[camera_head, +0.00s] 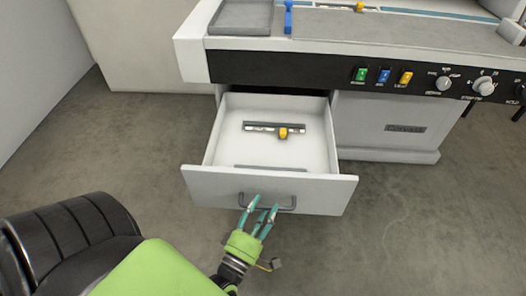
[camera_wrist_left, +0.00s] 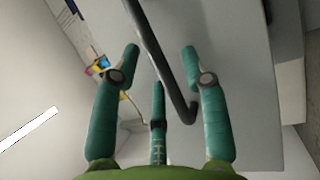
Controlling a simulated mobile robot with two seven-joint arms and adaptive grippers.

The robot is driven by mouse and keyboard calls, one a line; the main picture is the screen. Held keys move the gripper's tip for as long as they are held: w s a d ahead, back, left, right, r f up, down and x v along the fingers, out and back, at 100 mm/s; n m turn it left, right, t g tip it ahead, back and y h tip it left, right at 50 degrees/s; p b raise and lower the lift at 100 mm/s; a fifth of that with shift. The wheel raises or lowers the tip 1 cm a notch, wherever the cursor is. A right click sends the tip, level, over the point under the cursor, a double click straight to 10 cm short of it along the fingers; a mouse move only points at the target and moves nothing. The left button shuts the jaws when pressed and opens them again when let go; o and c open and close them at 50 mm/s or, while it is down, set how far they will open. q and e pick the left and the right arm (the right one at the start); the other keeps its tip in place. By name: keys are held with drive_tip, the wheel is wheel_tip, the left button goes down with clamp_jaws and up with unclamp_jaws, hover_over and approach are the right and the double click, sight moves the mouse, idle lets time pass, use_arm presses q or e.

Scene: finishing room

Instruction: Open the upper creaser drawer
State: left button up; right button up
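The upper creaser drawer (camera_head: 215,186) is pulled well out from under the machine's control panel, and its white inside shows. Its dark bar handle (camera_head: 287,208) is on the front panel and also crosses the left wrist view (camera_wrist_left: 157,58) at a slant. My left gripper (camera_head: 263,205), green with teal fingers, is at the handle. In the left wrist view its fingers stand apart, with the bar running between them; I see no firm closing on it. Part of the handle is hidden behind the fingers in the head view. My right gripper is not in view.
A ruler-like bar with a yellow slider (camera_head: 283,132) lies in the drawer. The control panel (camera_head: 300,70) above has green, blue and yellow switches and knobs. A white cabinet panel (camera_head: 380,118) stands right of the drawer. The floor (camera_head: 420,215) in front is clear.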

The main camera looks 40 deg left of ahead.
use_arm(q)
drive_tip(key=shift+s, duration=0.15)
drive_tip(key=v, duration=1.1)
drive_tip(key=shift+s, duration=0.4)
